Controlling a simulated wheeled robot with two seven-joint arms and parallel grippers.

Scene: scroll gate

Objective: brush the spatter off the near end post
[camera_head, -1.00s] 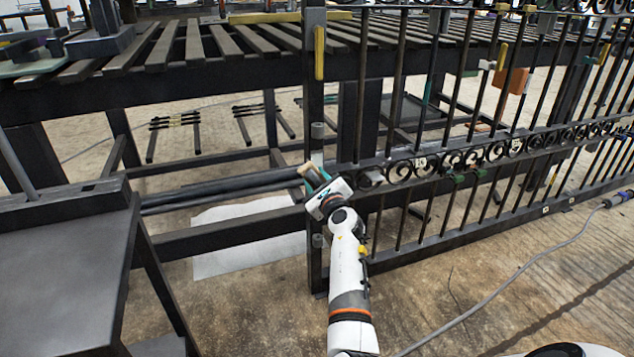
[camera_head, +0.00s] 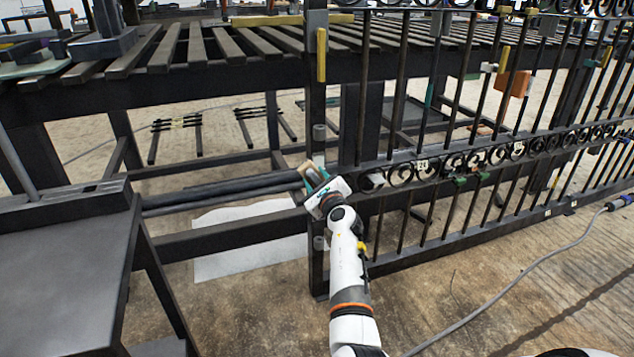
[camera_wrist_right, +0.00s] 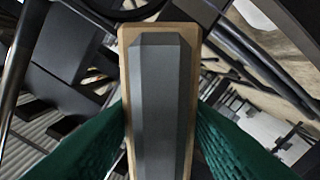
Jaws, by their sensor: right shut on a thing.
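The near end post (camera_head: 316,105) of the gate is a dark upright bar left of the scrollwork. My right gripper (camera_head: 318,180) is in front of it at mid height, shut on a brush with a wooden edge (camera_head: 307,168). In the right wrist view the brush (camera_wrist_right: 162,110) shows as a grey block on a tan wooden base, between the green fingers (camera_wrist_right: 162,140). The bristles are hidden, and I cannot tell whether they touch the post. A small pale patch (camera_head: 319,159) shows on the post just above the gripper; I cannot tell whether it is spatter. My left gripper is not in view.
A slatted bench (camera_head: 200,72) stands behind the post. A dark stand (camera_head: 65,245) is at the near left. Dark bars (camera_head: 225,189) run left of the post, above a white sheet (camera_head: 240,245). A grey cable (camera_head: 530,268) crosses the floor at right.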

